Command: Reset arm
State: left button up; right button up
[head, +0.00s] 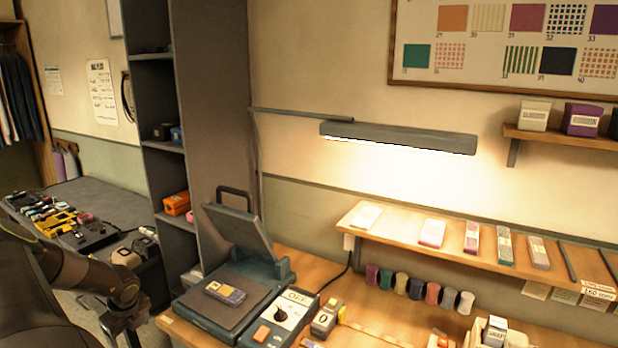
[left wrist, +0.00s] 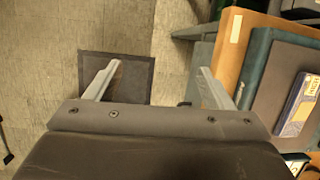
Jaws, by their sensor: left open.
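My left arm comes in from the lower left of the head view. Its gripper (head: 124,332) points down, just left of the front corner of the wooden table (head: 163,322), and is partly cut off by the bottom edge. In the left wrist view the two grey fingers of the left gripper (left wrist: 160,70) are spread apart with nothing between them. Below them are the tiled floor and a dark square mat (left wrist: 140,72). My right gripper is in neither view.
A press with its lid raised (head: 237,228) stands on the table, with a small packet (head: 225,292) on its plate. A dial box (head: 282,315) is beside it. A tall grey shelf (head: 210,130) stands behind. A side bench (head: 75,200) holds several small items.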

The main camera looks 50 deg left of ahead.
pick_arm(q)
jog(key=s+d+f+n+t, duration=0.25)
jog(key=d+f, duration=0.25)
jog(key=f, duration=0.5)
jog(key=s+d+f+n+t, duration=0.1)
jog(key=d+f+n, duration=0.35)
jog(key=f, duration=0.45)
jog(key=s+d+f+n+t, duration=0.1)
jog(key=d+f+n+t, duration=0.3)
jog(key=f, duration=0.6)
jog(key=d+f+n+g+h, duration=0.1)
jog(key=d+f, duration=0.4)
jog(key=d, duration=0.6)
jog(key=s+d+f+n+g, duration=0.1)
jog(key=d+f+g, duration=0.2)
jog(key=d, duration=0.8)
jog(key=d+f+n+g+h, duration=0.1)
jog(key=d+f+g, duration=0.1)
jog(key=d+f, duration=0.5)
jog(key=d, duration=0.4)
jog(key=shift+s+d+f+h, duration=0.2)
jog(key=shift+d+h, duration=0.1)
jog(key=shift+c, duration=0.3)
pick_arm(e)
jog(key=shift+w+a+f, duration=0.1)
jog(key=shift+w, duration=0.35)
